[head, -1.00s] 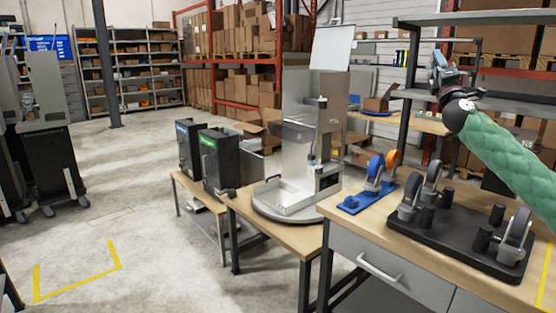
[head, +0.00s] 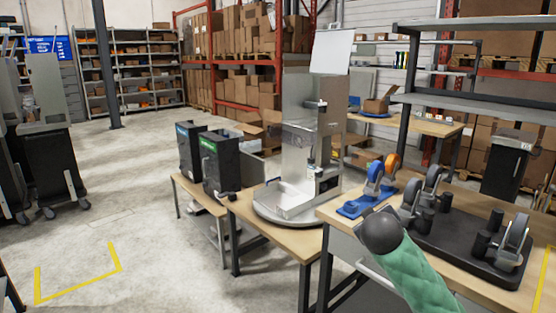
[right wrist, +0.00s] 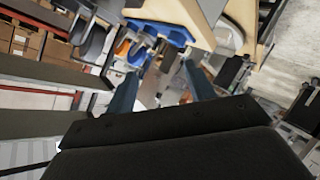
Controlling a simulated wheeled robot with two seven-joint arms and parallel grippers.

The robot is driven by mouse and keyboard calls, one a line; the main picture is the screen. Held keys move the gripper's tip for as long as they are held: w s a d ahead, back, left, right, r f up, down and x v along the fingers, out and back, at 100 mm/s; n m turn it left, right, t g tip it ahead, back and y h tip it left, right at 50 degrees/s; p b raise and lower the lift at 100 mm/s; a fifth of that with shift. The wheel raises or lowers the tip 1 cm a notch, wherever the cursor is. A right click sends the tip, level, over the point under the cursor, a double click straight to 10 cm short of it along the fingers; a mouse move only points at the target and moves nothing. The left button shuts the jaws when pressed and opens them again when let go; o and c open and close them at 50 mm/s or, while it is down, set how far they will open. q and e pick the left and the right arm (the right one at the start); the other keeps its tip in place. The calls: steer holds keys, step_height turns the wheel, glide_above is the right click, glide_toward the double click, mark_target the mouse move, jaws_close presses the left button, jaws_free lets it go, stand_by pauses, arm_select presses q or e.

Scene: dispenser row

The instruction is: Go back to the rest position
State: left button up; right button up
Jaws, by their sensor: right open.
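My right arm, in a green padded sleeve (head: 416,275) with a dark rounded joint (head: 382,230), reaches up from the bottom of the head view. It passes in front of the near edge of the wooden bench (head: 335,206). The right gripper itself is mostly hidden behind the joint there. In the right wrist view my right gripper (right wrist: 160,70) has its two bluish fingers spread apart, with nothing held between them. My left gripper and arm are not in the head view.
Two black bins (head: 220,160) stand further left. Open floor lies at left.

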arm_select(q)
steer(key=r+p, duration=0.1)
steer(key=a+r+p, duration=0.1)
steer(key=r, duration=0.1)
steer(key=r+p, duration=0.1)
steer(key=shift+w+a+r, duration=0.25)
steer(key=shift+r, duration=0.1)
arm_select(e)
steer(key=s+a+f+m+g+y, duration=0.1)
steer(key=s+a+f+g, duration=0.2)
steer(key=s+f, duration=0.9)
steer(key=s+a+f+m+g+y, duration=0.1)
steer(key=s+a+f+g, duration=0.3)
steer(key=s+f, duration=0.8)
steer(key=s+a+f+m+g+y, duration=0.1)
steer(key=s+a+f+g+y, duration=0.2)
steer(key=s+f, duration=0.9)
steer(key=s+a, duration=0.2)
steer(key=s, duration=0.8)
steer(key=shift+s+g, duration=0.15)
steer(key=shift+g, duration=0.15)
